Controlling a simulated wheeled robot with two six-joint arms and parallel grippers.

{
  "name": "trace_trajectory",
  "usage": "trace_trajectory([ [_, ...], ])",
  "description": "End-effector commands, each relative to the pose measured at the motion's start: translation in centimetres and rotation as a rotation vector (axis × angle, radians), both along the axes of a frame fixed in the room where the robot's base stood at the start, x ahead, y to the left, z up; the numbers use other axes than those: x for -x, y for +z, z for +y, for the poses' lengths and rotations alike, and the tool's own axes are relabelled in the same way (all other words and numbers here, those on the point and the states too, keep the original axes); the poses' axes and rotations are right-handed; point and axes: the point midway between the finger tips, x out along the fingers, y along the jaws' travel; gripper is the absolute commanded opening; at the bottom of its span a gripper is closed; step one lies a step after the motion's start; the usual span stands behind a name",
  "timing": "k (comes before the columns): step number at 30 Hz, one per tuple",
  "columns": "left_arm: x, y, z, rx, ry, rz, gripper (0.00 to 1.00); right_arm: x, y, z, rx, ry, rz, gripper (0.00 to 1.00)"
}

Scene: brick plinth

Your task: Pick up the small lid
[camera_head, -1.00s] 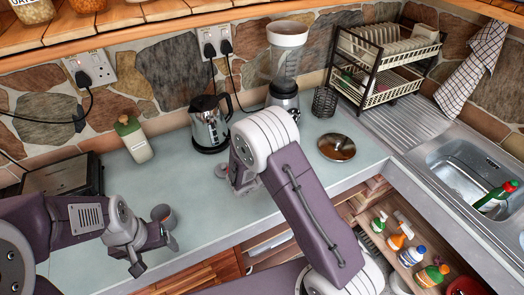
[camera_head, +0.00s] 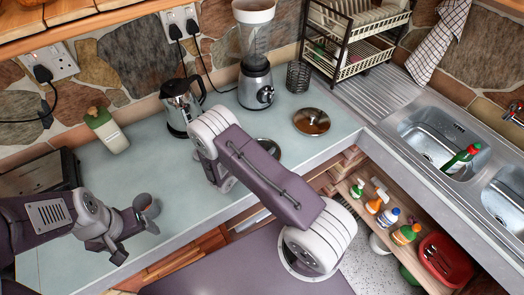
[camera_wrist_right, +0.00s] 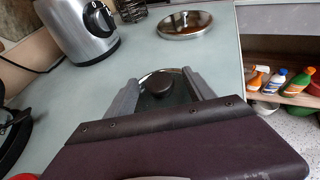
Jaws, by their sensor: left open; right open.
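The small lid (camera_wrist_right: 160,84), round with a dark knob, lies on the counter. In the head view the small lid (camera_head: 268,147) shows partly, the rest hidden behind my right arm. In the right wrist view my right gripper (camera_wrist_right: 163,90) is open, its two grey fingers on either side of the small lid. I cannot tell whether they touch it. In the head view my right fingers are hidden by the arm. My left gripper (camera_head: 135,231) is open over the left front of the counter.
A larger lid (camera_head: 311,121) lies just beyond the small one. A blender (camera_head: 255,85), wire holder (camera_head: 299,75) and kettle (camera_head: 181,108) stand behind. An open drawer (camera_head: 345,190) with bottles lies right.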

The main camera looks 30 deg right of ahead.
Motion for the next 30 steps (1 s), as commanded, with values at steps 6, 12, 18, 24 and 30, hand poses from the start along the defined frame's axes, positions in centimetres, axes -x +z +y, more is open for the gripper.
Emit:
trace_trajectory([
  [6,0.0,1.3,0.0,0.000,0.000,0.000,0.79,-1.4,-0.9,-2.7,0.000,-0.003,0.000,0.62],
  [12,0.0,1.2,0.0,0.000,0.000,0.000,0.79,-1.5,-1.0,-2.7,0.000,0.000,-0.001,0.62],
  [18,0.0,1.2,0.0,0.000,0.000,0.000,0.79,-1.5,-1.0,-2.7,0.000,0.000,-0.001,0.12],
  [24,0.0,1.2,0.0,0.000,0.000,0.000,0.79,-1.5,-1.0,-2.7,0.000,-0.001,0.000,0.00],
  [30,0.0,1.0,0.0,0.000,0.000,0.000,0.79,-1.5,-0.7,-2.7,0.000,-0.001,0.000,0.00],
])
